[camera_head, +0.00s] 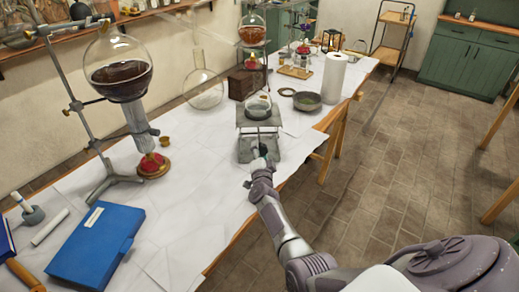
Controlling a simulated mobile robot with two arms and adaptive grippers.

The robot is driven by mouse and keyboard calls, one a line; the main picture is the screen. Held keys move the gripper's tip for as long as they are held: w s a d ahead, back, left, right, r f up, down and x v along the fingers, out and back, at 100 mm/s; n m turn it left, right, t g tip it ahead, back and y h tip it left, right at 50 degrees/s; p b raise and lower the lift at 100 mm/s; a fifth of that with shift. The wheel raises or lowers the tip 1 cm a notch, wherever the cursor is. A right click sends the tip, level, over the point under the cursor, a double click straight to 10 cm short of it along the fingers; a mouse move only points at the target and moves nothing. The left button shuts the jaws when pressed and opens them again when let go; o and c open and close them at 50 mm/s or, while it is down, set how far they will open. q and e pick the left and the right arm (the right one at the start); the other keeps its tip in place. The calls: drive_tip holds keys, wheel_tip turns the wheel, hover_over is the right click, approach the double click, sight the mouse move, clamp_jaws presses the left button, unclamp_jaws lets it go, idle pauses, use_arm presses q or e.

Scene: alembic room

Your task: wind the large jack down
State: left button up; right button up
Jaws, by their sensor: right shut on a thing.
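The large jack (246,120) stands on the white-covered table, a grey metal platform with a flat top plate and a base plate below. A small round glass vessel (257,106) sits on its top plate. My right gripper (261,154) is at the near side of the jack, shut on the jack's knob, which the fingers mostly hide. My right arm comes in from the lower right. My left gripper is out of view.
A round flask of brown liquid (118,75) hangs on a stand at left, with a red-based burner (153,165) below. A dark bowl (307,101) and white paper roll (333,78) stand right of the jack. Floor right of the table is clear.

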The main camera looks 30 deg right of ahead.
drive_tip(key=n+p, duration=0.1)
drive_tip(key=n, duration=0.3)
drive_tip(key=shift+f+n, duration=0.1)
drive_tip(key=shift+n, duration=0.2)
drive_tip(key=shift+f+n+p, duration=0.1)
drive_tip(key=shift+n+p, duration=0.3)
drive_tip(key=shift+n, duration=1.5)
drive_tip(key=shift+s, duration=0.1)
drive_tip(key=o, duration=1.2)
drive_tip(key=shift+v, duration=3.7)
drive_tip(key=shift+s+n, duration=0.1)
drive_tip(key=shift+n, duration=0.3)
